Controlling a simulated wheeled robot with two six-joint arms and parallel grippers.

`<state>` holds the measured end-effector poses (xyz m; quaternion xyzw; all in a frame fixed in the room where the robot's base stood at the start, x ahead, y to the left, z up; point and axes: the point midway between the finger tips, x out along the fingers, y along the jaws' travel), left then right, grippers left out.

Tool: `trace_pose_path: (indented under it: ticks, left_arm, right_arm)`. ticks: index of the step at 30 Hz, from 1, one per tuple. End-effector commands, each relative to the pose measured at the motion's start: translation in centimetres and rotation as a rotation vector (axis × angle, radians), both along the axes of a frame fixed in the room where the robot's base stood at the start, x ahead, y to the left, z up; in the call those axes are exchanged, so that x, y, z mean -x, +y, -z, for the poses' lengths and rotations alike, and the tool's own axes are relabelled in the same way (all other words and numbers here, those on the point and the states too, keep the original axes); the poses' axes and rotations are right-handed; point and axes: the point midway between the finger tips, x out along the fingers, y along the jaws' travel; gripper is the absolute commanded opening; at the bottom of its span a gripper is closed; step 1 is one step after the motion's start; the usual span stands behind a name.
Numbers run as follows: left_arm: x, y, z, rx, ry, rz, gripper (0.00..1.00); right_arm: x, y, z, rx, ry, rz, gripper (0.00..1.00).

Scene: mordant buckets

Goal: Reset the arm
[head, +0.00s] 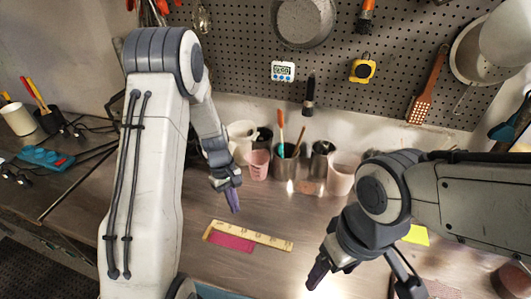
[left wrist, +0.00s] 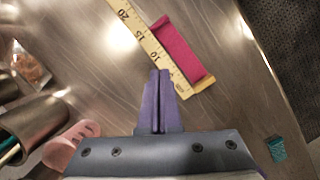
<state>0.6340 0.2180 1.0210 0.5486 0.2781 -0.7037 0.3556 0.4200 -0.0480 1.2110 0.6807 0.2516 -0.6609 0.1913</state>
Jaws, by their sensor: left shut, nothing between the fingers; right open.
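My left gripper (head: 233,199) hangs above the workbench behind the ruler, fingers pointing down. In the left wrist view its purple fingertips (left wrist: 160,75) are together with nothing between them, and appear over the ruler's edge. My right gripper (head: 318,272) is low at the front right, fingers pointing down to the left. The gap between its fingers is hard to see from the head view. No object shows in it.
A yellow ruler (head: 270,240) and a magenta block (head: 231,242) lie on the bench. A pink cup (head: 257,164), metal cups (head: 321,160) and a pale cup (head: 342,175) stand behind. A pegboard (head: 240,50) with tools is at the back. A yellow note (head: 417,235) lies at right.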

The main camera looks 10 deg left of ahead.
Motion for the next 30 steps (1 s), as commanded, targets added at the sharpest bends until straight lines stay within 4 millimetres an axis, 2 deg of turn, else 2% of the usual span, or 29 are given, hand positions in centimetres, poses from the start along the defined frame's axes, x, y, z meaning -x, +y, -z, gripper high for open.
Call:
trace_pose_path:
  ticks: [5,8,11,15,19,24,27,30]
  left_arm:
    - [0.0,-0.5,-0.3,0.0,-0.006,0.02,0.0]
    - [0.3,-2.5,-1.7,0.0,-0.03,0.117,0.0]
    - [1.5,-6.2,-4.2,-0.001,-0.075,0.306,0.0]
    - [5.7,-11.8,-8.0,0.005,-0.149,0.651,0.0]
    - [11.0,-15.4,-10.4,0.012,-0.217,0.97,0.0]
    - [17.4,-17.1,-11.9,0.023,-0.29,1.32,0.0]
    - [19.8,-17.2,-12.1,0.027,-0.319,1.451,0.0]
    - [21.1,-17.0,-12.2,0.03,-0.335,1.527,0.0]
  right_arm:
    - [0.0,0.0,0.1,0.0,0.0,0.0,0.78]
    - [0.0,0.0,0.7,0.0,0.0,0.0,0.78]
    - [0.0,0.0,1.7,0.0,0.0,0.0,0.78]
    - [0.0,0.0,3.4,0.0,0.0,0.001,0.78]
    - [0.0,0.0,4.7,0.0,0.0,0.002,0.78]
    - [0.0,0.0,6.1,0.0,0.0,0.002,0.78]
    - [0.0,0.0,6.5,0.0,0.0,0.002,0.78]
    - [0.0,0.0,6.7,0.0,0.0,0.003,0.78]
